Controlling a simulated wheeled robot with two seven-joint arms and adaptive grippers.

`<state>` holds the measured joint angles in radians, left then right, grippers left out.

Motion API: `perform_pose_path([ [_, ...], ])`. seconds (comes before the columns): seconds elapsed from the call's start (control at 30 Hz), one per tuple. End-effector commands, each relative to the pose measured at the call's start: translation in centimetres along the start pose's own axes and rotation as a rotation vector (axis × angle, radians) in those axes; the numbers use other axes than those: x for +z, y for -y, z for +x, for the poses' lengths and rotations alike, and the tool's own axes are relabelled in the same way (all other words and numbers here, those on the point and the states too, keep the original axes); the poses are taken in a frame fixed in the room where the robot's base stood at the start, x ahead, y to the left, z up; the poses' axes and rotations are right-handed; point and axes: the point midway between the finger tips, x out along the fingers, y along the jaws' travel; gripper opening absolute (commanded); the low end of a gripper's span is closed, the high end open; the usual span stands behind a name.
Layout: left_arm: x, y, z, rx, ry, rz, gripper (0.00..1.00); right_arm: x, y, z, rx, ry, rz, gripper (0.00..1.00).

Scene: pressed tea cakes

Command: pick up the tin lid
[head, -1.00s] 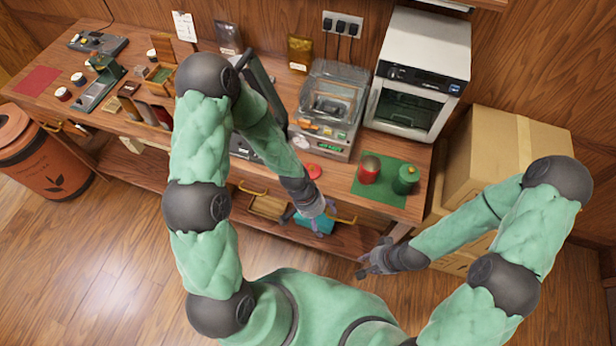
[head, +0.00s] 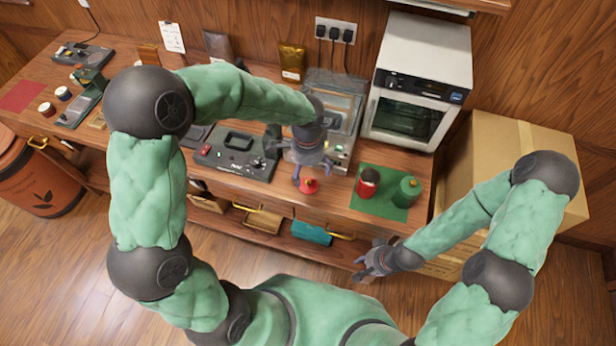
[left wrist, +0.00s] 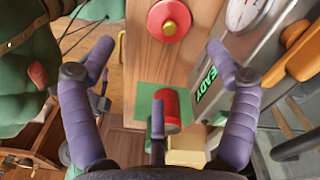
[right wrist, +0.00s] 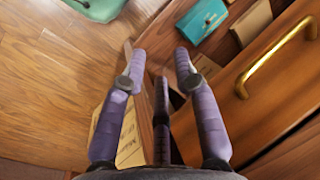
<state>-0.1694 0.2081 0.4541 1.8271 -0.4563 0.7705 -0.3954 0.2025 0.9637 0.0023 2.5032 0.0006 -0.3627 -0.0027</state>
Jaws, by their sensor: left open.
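The tin lid (head: 308,186) is a red disc with a small knob, lying on the wooden counter left of the green mat. It also shows in the left wrist view (left wrist: 169,20), top centre, ahead of and between my spread fingers. My left gripper (head: 311,170) is open and empty, above the counter and close to the lid; I cannot tell the height gap. The red tin (head: 368,185) stands on the green mat (head: 384,207). My right gripper (head: 372,258) hangs in front of the counter; its fingers (right wrist: 158,70) are apart with nothing between them.
A green canister (head: 408,191) stands beside the red tin. A grey scale-like machine (head: 338,155) with a lit display is just behind the lid, and a dark device (head: 235,153) is to its left. Cardboard boxes (head: 520,150) stand at right.

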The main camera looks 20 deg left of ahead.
Motion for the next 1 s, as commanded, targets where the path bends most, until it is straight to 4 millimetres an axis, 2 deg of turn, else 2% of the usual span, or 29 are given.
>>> perform_pose_path([
  [0.1,0.1,0.5,-1.1,-0.024,0.017,0.031,0.87,0.0,-0.1,0.2,0.000,0.000,0.000,0.30],
  [0.2,0.2,0.6,-0.8,-0.026,0.023,0.037,0.87,0.0,-0.1,0.3,0.000,0.000,0.000,0.30],
  [0.5,0.3,0.7,3.4,-0.025,0.023,0.036,0.87,0.0,-0.4,1.1,0.000,0.001,0.000,0.30],
  [0.77,0.3,0.7,5.1,-0.025,0.022,0.035,0.87,0.0,-0.5,1.4,0.000,0.001,0.000,0.30],
  [1.0,0.2,0.7,8.4,-0.023,0.023,0.035,0.87,-0.1,-0.8,2.3,0.000,0.000,0.000,0.30],
])
